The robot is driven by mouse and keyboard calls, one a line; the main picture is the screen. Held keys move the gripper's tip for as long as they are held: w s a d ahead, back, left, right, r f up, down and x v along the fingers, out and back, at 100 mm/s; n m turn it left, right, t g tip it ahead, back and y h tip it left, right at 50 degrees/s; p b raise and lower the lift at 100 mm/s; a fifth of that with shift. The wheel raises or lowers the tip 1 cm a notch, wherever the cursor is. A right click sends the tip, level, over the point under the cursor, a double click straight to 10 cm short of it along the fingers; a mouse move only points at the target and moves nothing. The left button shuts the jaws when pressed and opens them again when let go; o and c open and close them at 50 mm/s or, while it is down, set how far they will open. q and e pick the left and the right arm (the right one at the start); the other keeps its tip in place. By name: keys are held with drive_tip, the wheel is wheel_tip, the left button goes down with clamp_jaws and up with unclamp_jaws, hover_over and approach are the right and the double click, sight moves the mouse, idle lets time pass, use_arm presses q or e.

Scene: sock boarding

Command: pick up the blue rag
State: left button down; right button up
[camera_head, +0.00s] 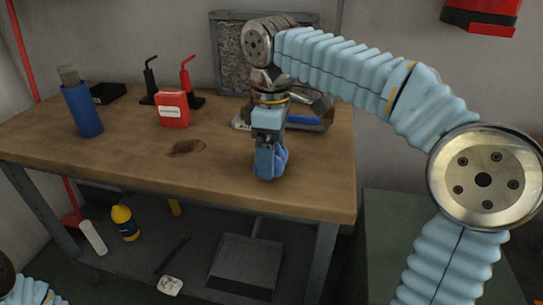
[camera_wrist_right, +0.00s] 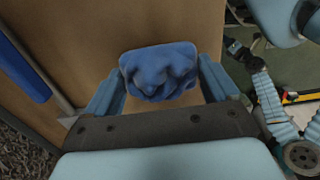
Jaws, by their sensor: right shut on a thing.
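The blue rag (camera_head: 281,160) is a crumpled bundle at the right part of the wooden table (camera_head: 215,175). It also shows in the right wrist view (camera_wrist_right: 158,70), bunched between the two fingers. My right gripper (camera_head: 268,172) points down and is shut on the rag; the wrist view (camera_wrist_right: 160,85) shows a finger on each side of it. I cannot tell whether the rag touches the tabletop or is slightly above it. My left gripper is not in view; only a bit of my left arm shows at the lower left corner.
A blue cylinder (camera_head: 82,110), a red container (camera_head: 173,109) and black and red stands are at the back left of the table. A tray (camera_head: 318,122) with a blue item is behind my right gripper. Bottles (camera_head: 125,222) are below.

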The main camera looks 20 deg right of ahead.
drive_tip(key=s+a+r+p, duration=0.1)
drive_tip(key=s+a+r, duration=0.2)
drive_tip(key=a+r, duration=0.2)
drive_tip(key=s+a+r, duration=0.3)
drive_tip(key=a+r, duration=0.3)
drive_tip(key=a, duration=0.1)
drive_tip(key=shift+s+a+r+p, duration=0.25)
drive_tip(key=shift+p, duration=0.15)
